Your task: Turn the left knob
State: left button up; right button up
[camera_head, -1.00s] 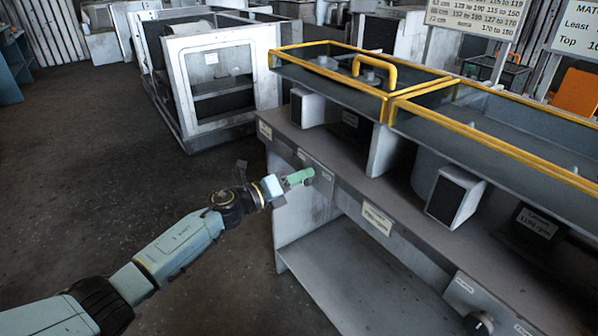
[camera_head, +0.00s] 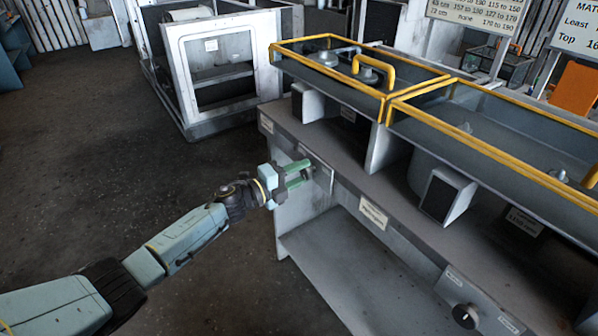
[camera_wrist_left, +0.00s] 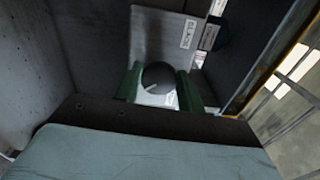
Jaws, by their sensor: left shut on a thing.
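The left knob (camera_wrist_left: 158,76) is a dark round knob on a grey panel in the left wrist view. A pale pointer mark on it aims toward the lower left. My left gripper (camera_head: 308,172) reaches the front panel at the left end of the bench in the head view. Its green fingers (camera_wrist_left: 160,88) stand on either side of the knob in the left wrist view, and it is shut on the knob. In the head view the fingers and panel hide the knob. My right gripper is in neither view.
The grey bench (camera_head: 345,188) carries yellow-framed glass covers (camera_head: 385,95). A second black knob (camera_head: 466,316) sits on its front at the lower right. A white-framed cabinet (camera_head: 215,75) stands behind. The floor (camera_head: 120,150) to the left is clear.

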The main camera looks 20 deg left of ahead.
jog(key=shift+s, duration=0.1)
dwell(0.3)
pick_arm(q)
jog(key=o, duration=1)
jog(key=shift+c, duration=0.2)
jog(key=shift+s+a, duration=0.25)
jog(key=shift+s, duration=0.1)
jog(key=p+v, duration=0.2)
jog(key=v, duration=1)
jog(key=shift+s+a, duration=0.2)
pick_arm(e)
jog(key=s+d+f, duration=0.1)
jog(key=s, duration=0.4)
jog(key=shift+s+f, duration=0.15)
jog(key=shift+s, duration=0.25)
